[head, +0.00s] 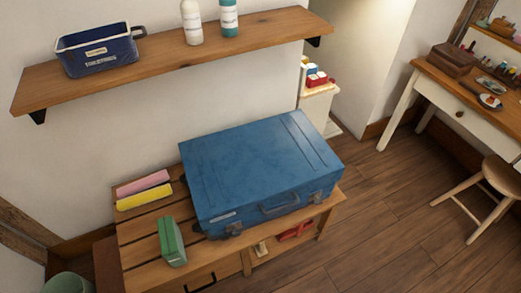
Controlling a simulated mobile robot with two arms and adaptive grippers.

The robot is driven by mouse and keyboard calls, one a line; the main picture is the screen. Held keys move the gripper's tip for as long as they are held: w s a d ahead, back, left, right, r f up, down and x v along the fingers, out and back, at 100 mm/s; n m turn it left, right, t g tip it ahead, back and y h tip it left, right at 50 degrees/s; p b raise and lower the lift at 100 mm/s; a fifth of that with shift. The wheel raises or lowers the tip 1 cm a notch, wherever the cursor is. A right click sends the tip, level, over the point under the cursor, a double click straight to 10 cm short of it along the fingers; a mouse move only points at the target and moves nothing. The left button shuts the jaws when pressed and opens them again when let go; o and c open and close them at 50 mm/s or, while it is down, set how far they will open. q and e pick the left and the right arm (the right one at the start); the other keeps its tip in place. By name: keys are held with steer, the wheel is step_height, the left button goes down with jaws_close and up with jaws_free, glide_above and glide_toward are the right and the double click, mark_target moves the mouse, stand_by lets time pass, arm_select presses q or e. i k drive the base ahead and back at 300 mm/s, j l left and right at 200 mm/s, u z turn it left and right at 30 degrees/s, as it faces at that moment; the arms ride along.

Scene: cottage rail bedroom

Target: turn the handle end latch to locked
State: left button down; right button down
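A closed blue suitcase (255,165) lies flat on a slatted wooden bench (140,235), its front side facing the lower right. A dark carry handle (281,204) is at the middle of that front side. One metal latch (234,229) is near the front left corner and another metal latch (317,197) is near the front right corner. Both are small here, and I cannot tell whether either is locked. Neither of my grippers is in view.
Beside the suitcase on the bench are a green box (172,242) and pink (143,186) and yellow (145,197) items. A wall shelf (165,65) with a blue bin (97,52) and two bottles hangs above. Floor (385,215) at right is clear before a stool (485,195).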

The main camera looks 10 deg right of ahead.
mark_target(318, 201)
steer(key=z, duration=0.85)
steer(key=u, duration=0.25)
steer(key=i+l+u, duration=0.1)
steer(key=l+u, duration=0.15)
steer(key=u, duration=0.15)
steer(key=l+u, duration=0.6)
steer(key=u, duration=0.2)
steer(key=l+u, duration=0.4)
steer(key=k+l, duration=0.1)
steer(key=l, duration=0.35)
steer(key=k+l+u, duration=0.15)
steer(key=l, duration=0.75)
steer(key=k+l+u, duration=0.1)
steer(key=l, duration=0.35)
steer(key=k, duration=0.05)
